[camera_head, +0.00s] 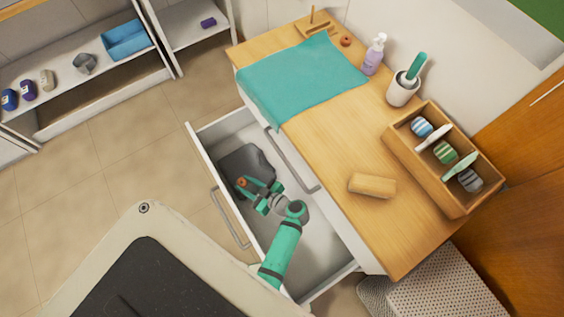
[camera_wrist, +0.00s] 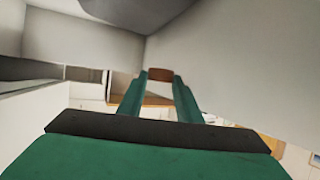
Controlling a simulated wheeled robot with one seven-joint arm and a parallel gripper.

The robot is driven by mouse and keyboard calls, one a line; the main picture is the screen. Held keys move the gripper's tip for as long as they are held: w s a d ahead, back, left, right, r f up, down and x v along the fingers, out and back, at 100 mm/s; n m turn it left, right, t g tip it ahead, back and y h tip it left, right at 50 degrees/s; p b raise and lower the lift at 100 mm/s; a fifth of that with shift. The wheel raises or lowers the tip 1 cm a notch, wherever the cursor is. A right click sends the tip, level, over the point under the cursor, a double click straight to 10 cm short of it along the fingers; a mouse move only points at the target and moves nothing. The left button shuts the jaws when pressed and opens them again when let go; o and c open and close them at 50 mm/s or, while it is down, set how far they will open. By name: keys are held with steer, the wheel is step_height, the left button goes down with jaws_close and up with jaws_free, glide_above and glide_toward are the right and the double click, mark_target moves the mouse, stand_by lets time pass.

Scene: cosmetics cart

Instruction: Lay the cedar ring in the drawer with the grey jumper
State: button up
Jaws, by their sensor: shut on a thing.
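My gripper (camera_head: 247,186) is inside the open top drawer (camera_head: 321,236) of the wooden-topped dresser. It is shut on a small reddish-brown cedar ring (camera_head: 242,181), which also shows between the fingertips in the wrist view (camera_wrist: 160,74). The dark grey jumper (camera_head: 250,158) lies folded at the far-left end of the drawer. The ring is over the jumper's near edge in the head view; I cannot tell whether it touches. The fingers and ring hide a little of the jumper.
A teal cloth (camera_head: 300,80) hangs over the dresser's front edge above the drawer. On top are another reddish ring (camera_head: 346,41), a lilac pump bottle (camera_head: 374,55), a white cup (camera_head: 403,90), a wooden block (camera_head: 372,186) and a divided wooden box (camera_head: 428,175). The drawer's near-right floor is bare.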

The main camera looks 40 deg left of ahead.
step_height(320, 180, down, 2)
glide_above(275, 217)
steer(key=f, duration=0.6)
steer(key=a+f, duration=0.1)
steer(key=f, duration=0.2)
steer(key=shift+w, duration=0.1)
steer(key=shift+d+f, duration=0.3)
steer(key=shift+f, duration=0.05)
steer(key=shift+d+f, duration=0.15)
steer(key=shift+f, duration=0.5)
steer(key=shift+d+f, duration=0.15)
steer(key=shift+f, duration=1.05)
steer(key=o, duration=1)
